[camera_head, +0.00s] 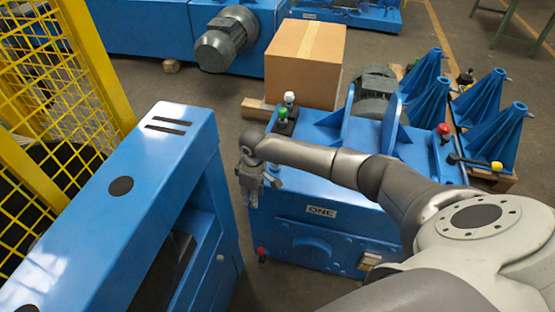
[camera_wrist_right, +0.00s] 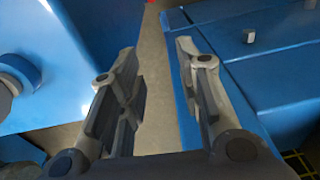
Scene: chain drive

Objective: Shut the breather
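The blue machine marked ONE (camera_head: 322,238) stands in the middle of the head view. I cannot tell which of its fittings is the breather. A white knob (camera_head: 289,97) and a green knob (camera_head: 283,112) stand at its back left corner. A red knob (camera_head: 444,129) is at its right, and a small red-topped fitting (camera_head: 262,253) is low at its front left. My right gripper (camera_head: 260,200) hangs pointing down by its left edge. In the right wrist view the same gripper (camera_wrist_right: 158,56) is open, with nothing between its fingers. My left gripper is out of view.
A blue cabinet (camera_head: 140,200) stands close on the left, with a narrow floor gap beside my gripper. A yellow mesh fence (camera_head: 50,90) is farther left. A cardboard box (camera_head: 303,65) stands behind the machine. A lever with a yellow knob (camera_head: 496,167) sticks out at right.

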